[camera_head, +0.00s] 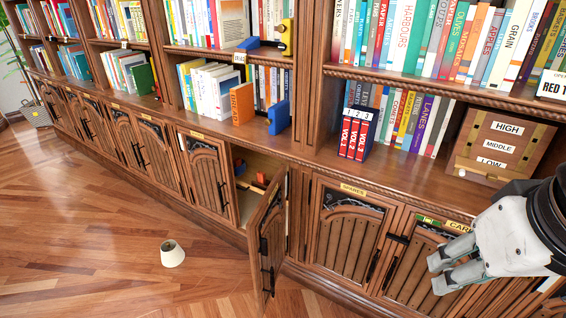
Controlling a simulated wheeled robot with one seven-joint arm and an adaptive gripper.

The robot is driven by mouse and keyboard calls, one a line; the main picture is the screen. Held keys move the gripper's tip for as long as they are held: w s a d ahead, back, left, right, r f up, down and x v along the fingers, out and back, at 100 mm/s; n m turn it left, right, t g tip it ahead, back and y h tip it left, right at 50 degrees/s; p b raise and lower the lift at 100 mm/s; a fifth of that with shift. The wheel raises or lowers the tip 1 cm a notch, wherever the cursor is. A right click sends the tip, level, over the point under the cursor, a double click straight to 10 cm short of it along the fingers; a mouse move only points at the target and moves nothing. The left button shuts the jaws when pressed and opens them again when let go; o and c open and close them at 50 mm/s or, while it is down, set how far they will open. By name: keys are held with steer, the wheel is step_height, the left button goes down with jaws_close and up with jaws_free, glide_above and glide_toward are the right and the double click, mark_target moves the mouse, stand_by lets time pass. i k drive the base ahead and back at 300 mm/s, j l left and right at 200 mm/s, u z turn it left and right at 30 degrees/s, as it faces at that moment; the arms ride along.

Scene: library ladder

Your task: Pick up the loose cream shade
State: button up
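The cream shade (172,254) stands on the wooden floor at the lower left, in front of the cabinets. It is a small tapered cone with a dark opening at its top. It is apart from everything around it. My gripper (436,274) is at the lower right, in front of the cabinet doors and far to the right of the shade. Its two grey fingers point left with a gap between them, and nothing shows between them.
A cabinet door (268,240) stands open into the room, between the shade and my gripper. Small items lie inside that cabinet. The bookcase ledge (330,160) juts out above the doors. The floor (80,235) around the shade is clear. A basket (36,112) stands far left.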

mark_target(172, 256)
steer(key=u, duration=1.25)
steer(key=i+j+z, duration=0.2)
steer(key=i+j, duration=1.05)
steer(key=i, duration=0.15)
steer(key=i+j+z, duration=0.25)
steer(key=i+j, duration=1.05)
steer(key=j, duration=0.15)
